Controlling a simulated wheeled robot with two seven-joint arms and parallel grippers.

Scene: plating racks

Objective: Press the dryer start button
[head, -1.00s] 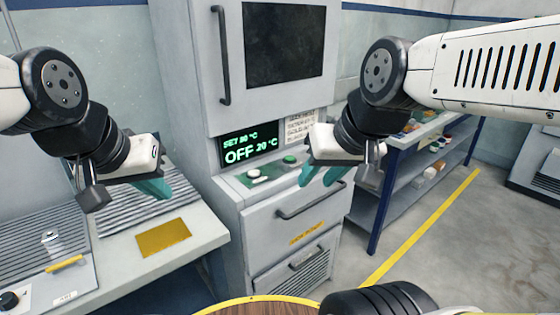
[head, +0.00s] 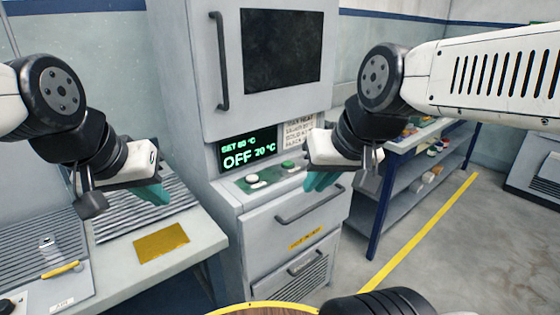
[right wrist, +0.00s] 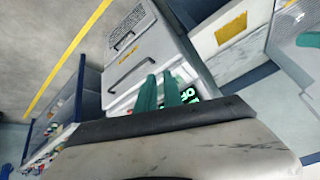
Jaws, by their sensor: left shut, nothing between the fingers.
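The dryer (head: 222,135) is a tall grey cabinet in the middle of the head view. Its display (head: 248,152) reads OFF and 20 °C, with a set line above. Below it, a green panel carries a green button (head: 288,165) and a whitish button (head: 252,180). My right gripper (head: 320,182) is in front of the panel's right end, near the green button in the picture; contact is not visible. Its teal fingers show close together in the right wrist view (right wrist: 160,92), with a narrow gap, nothing seen between them. My left gripper (head: 154,194) is shut and empty, left of the dryer.
A bench with ribbed grey trays and a yellow plate (head: 162,242) stands left of the dryer. A blue-framed shelf (head: 377,195) with small items stands to the right. A round wooden surface with a yellow rim (head: 258,308) is at the bottom. Dryer drawer handles (head: 310,205) stick out below the panel.

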